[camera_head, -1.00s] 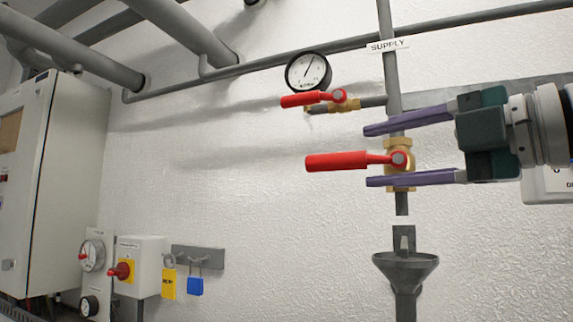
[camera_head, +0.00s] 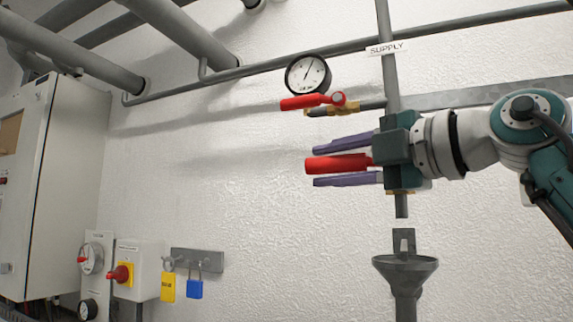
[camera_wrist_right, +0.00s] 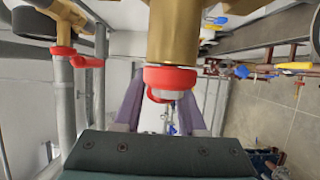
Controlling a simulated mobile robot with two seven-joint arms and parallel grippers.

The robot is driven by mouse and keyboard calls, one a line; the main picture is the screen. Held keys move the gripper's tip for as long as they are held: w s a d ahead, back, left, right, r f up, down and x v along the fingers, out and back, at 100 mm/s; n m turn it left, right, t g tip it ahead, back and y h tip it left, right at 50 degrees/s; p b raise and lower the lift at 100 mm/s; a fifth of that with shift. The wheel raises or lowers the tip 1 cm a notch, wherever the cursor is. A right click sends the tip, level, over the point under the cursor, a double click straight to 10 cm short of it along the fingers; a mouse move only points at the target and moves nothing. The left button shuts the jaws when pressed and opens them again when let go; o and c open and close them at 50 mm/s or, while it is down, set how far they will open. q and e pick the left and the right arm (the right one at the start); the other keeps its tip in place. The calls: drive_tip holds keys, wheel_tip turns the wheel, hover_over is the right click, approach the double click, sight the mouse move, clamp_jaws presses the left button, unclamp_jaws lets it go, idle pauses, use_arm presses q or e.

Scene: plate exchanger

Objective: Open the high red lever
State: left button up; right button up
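Two red levers show in the head view. The upper red lever (camera_head: 312,101) sits on a small brass valve below the gauge, pointing left. The larger lower red lever (camera_head: 337,163) points left, roughly level, on the supply pipe's valve. My right gripper (camera_head: 316,164) has its purple fingers above and below the lower lever, with narrow gaps visible; its body hides the lever's pivot and most of the brass valve. In the right wrist view, the lower lever (camera_wrist_right: 170,77) lies between the fingers in front of a brass body (camera_wrist_right: 174,30). My left gripper is out of view.
The gauge (camera_head: 308,74) is above the upper lever. The grey supply pipe (camera_head: 386,60) runs vertically behind my gripper, and a grey funnel (camera_head: 405,264) stands below. A cabinet (camera_head: 60,170) and a yellow-and-red switch box (camera_head: 140,268) are at left.

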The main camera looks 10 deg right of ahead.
clamp_jaws()
idle(1.0)
